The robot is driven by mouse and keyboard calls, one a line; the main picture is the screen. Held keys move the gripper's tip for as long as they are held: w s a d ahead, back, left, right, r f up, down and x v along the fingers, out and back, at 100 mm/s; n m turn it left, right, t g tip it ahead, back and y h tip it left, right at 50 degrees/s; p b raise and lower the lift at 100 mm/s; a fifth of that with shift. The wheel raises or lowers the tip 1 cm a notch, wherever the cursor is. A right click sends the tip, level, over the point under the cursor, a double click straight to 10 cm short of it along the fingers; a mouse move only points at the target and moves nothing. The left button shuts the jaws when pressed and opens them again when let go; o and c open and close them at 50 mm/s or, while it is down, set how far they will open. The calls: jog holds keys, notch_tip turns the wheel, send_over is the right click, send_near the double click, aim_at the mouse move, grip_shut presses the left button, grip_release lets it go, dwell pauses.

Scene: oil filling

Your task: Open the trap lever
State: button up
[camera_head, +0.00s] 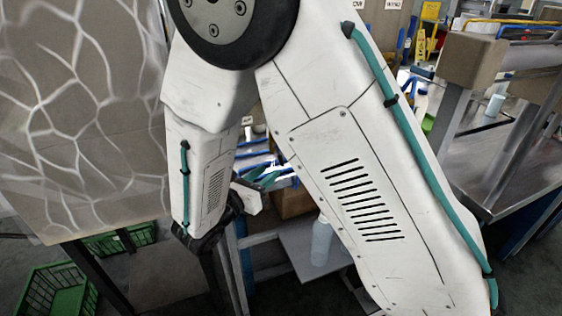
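My white arm with its teal cable fills the middle of the head view and covers much of the work area. Its far end, with a dark wrist joint and a small white part, shows at the centre left, beside blue rails. I cannot make out the fingers of my gripper there, nor whether they are open or shut. I cannot identify the trap lever; it may be hidden behind my arm.
A pale veined panel (75,110) stands at the left. Green crates (55,290) lie below it. A translucent bottle (321,241) stands on a low grey shelf (292,246) behind my arm. A metal table (480,165) is at the right.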

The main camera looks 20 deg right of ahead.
aim_at(281, 161)
jog(key=x, duration=0.7)
jog(key=shift+w+d, duration=0.1)
jog(key=shift+d, duration=0.05)
jog(key=shift+c, duration=0.2)
